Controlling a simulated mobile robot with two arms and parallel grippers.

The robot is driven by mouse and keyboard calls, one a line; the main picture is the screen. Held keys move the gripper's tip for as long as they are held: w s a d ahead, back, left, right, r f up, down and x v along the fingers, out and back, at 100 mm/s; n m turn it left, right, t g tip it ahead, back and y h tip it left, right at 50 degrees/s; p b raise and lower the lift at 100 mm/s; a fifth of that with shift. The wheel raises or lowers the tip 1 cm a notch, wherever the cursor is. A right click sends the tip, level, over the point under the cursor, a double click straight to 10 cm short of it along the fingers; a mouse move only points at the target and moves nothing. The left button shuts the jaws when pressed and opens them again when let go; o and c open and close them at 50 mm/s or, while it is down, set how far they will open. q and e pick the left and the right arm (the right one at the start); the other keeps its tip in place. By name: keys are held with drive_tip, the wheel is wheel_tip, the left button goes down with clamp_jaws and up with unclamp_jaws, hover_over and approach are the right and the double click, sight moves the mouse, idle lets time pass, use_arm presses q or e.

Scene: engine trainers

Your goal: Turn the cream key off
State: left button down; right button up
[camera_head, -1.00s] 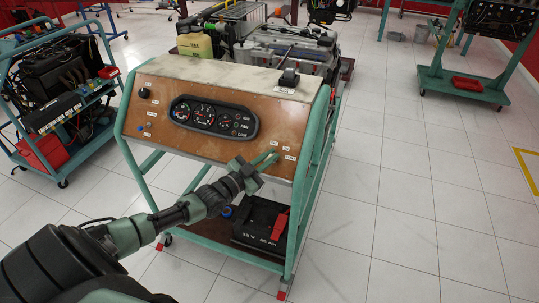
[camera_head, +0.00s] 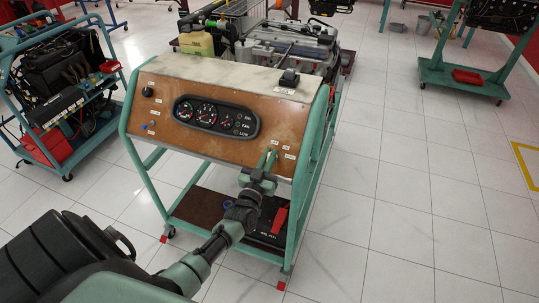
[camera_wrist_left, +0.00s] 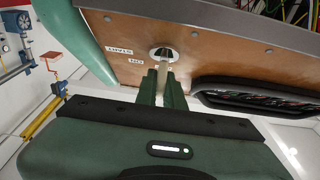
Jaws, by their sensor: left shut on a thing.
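My left gripper (camera_head: 267,163) is at the lower right of the brown dashboard panel (camera_head: 180,132). In the left wrist view its two green fingers (camera_wrist_left: 162,88) are closed on the cream key (camera_wrist_left: 161,72), which stands in a round metal ignition switch (camera_wrist_left: 163,54). Small labels (camera_wrist_left: 118,49) sit beside the switch; one appears to read START and another ON. In the head view the fingers hide the key. The exact angle of the key is hard to tell. My right gripper is not in view.
The panel sits on a green wheeled frame (camera_head: 318,155) with a gauge cluster (camera_head: 214,116) and a black box (camera_head: 289,78) on top. A battery with a red part (camera_head: 280,220) is on the lower shelf. Free floor lies to the right.

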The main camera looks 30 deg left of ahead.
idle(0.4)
use_arm(q)
drive_tip(key=c, duration=1.5)
unclamp_jaws()
drive_tip(key=b+v, duration=0.1)
drive_tip(key=v, duration=0.7)
drive_tip(key=shift+w, duration=0.1)
